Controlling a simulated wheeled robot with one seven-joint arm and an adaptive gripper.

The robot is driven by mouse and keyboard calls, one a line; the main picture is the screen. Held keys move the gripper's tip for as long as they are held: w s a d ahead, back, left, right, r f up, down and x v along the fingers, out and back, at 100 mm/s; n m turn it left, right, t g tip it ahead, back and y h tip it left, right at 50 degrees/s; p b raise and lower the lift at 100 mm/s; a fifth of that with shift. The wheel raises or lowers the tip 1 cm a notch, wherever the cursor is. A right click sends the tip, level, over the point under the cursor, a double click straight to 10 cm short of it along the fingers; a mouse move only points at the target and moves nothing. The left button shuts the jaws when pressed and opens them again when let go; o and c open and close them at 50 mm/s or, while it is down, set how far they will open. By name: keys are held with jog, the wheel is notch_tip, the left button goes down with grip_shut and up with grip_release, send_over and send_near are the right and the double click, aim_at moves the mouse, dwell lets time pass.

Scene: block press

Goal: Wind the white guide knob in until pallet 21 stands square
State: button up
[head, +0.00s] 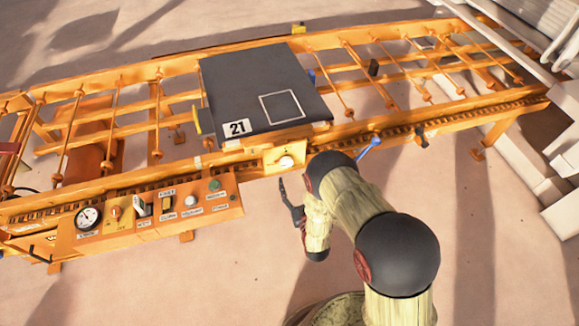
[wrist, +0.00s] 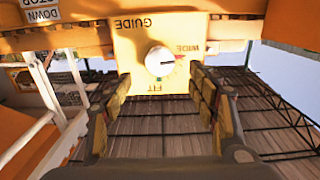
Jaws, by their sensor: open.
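Pallet 21 (head: 255,80) is a dark grey board with a white "21" label and a pale square outline, lying on the orange roller conveyor. I cannot tell for sure whether it stands square to the rails. The white guide knob (head: 286,161) sits on a yellow plate at the conveyor's front edge. In the wrist view the knob (wrist: 159,61) is ahead, with its dark line pointing right, between the upside-down words WIDE and FIT. My gripper (wrist: 160,98) is open, its fingers either side of and short of the knob. In the head view my gripper (head: 292,203) is below the plate.
A control panel (head: 150,212) with a gauge (head: 88,218), switches and buttons hangs on the conveyor's front left. A blue lever (head: 368,146) sticks out right of the knob. A pale metal structure (head: 565,160) stands at the right. Floor in front is clear.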

aim_at(287, 164)
jog(key=b+x, duration=0.2)
jog(key=x, duration=0.5)
jog(key=shift+w+a, duration=0.15)
jog(key=shift+w, duration=0.15)
jog(key=c, duration=1.1)
jog(key=shift+c, duration=0.4)
